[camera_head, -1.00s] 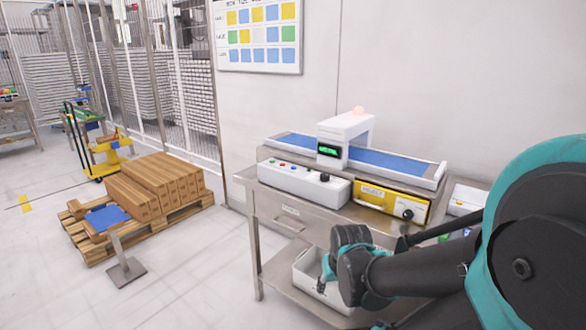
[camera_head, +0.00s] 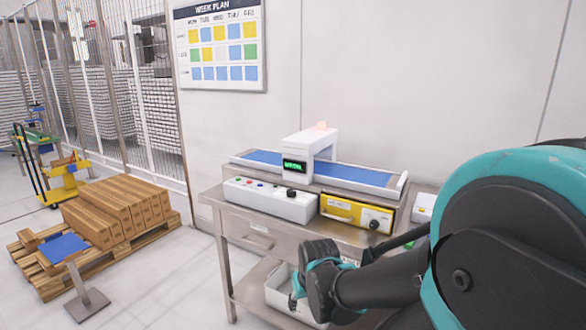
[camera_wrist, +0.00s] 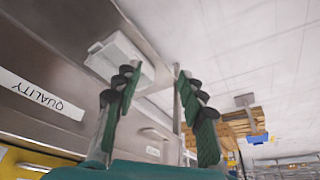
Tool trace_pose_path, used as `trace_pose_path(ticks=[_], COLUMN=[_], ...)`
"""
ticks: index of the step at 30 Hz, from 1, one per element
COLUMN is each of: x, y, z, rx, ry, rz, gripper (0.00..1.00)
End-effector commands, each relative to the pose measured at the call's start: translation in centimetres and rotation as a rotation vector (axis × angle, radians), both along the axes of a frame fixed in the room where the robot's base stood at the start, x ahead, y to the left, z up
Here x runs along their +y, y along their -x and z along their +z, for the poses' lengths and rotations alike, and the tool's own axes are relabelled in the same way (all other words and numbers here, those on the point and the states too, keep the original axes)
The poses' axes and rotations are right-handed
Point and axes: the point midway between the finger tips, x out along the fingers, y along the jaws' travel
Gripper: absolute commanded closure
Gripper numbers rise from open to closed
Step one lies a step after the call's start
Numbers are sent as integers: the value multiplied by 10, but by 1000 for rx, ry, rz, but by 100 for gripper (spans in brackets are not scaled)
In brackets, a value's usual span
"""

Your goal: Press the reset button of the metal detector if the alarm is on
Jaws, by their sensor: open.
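The metal detector is a white arch (camera_head: 300,142) over a blue conveyor belt (camera_head: 352,175) on a steel table. Its small green-lit display (camera_head: 294,165) shows text too small to read surely. In front of the belt sits a white control box (camera_head: 262,202) with several small coloured buttons and a black knob; which button is the reset cannot be told. My gripper (camera_wrist: 156,82) is open and empty in the wrist view, its dark green fingers apart. In the head view it is mostly hidden behind my arm, low before the table.
A yellow-fronted box (camera_head: 345,212) with a black knob stands right of the control box. A white bin (camera_head: 285,297) sits on the table's lower shelf. A pallet with cardboard boxes (camera_head: 118,207) and a post with a blue plate (camera_head: 62,247) stand left. Floor between is clear.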

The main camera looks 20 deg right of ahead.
Motion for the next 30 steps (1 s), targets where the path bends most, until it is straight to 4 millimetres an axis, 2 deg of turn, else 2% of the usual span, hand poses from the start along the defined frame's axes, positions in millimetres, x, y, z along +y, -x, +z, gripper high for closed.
trace_pose_path(ticks=[2,12,30], x=[0,0,0], y=[0,0,0], z=[0,0,0], rx=[0,0,0], ry=[0,0,0], rz=[0,0,0], gripper=[60,100,100])
